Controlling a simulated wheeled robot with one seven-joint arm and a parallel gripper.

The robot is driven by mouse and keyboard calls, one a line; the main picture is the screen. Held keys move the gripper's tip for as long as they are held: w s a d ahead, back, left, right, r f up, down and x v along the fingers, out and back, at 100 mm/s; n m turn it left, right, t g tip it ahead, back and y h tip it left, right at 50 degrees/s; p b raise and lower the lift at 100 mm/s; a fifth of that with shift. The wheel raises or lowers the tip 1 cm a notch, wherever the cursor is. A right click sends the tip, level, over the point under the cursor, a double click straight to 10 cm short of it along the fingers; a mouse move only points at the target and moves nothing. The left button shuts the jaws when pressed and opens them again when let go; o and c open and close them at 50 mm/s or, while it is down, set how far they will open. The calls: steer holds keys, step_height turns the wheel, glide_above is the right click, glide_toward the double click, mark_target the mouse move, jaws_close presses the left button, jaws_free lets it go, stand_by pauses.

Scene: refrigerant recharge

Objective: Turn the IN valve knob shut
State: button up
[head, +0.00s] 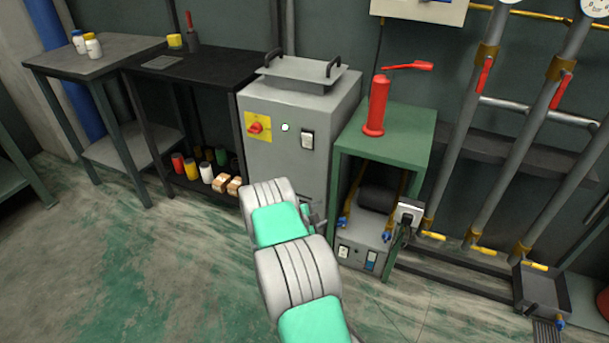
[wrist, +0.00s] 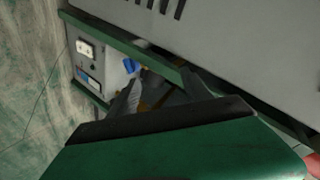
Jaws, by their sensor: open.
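The green-framed stand (head: 395,130) holds a low grey unit (head: 358,256) with a blue valve knob on each side. The left blue knob (head: 342,222) shows in the head view just right of my gripper (head: 315,214), which is partly hidden behind my arm. The right blue knob (head: 387,236) is below the white socket box. In the wrist view one blue knob (wrist: 128,65) lies beyond and slightly left of my open gripper (wrist: 160,78); the fingers appear empty and apart from it. No IN label is readable, so I cannot tell which knob is IN.
A tall grey cabinet (head: 288,165) stands close on the left of the stand. A red cylinder (head: 377,105) stands on top of it. A white socket box (head: 409,212) and vertical pipes (head: 463,135) are on the right. Floor (head: 180,270) to the left is clear.

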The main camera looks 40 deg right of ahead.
steer(key=w+a+r+t+p, duration=0.1)
steer(key=w+r+p, duration=0.3)
steer(key=r, duration=0.9)
steer(key=shift+w+a+r+t+h, duration=0.25)
steer(key=shift+w+r+t+h, duration=0.1)
steer(key=shift+w, duration=0.9)
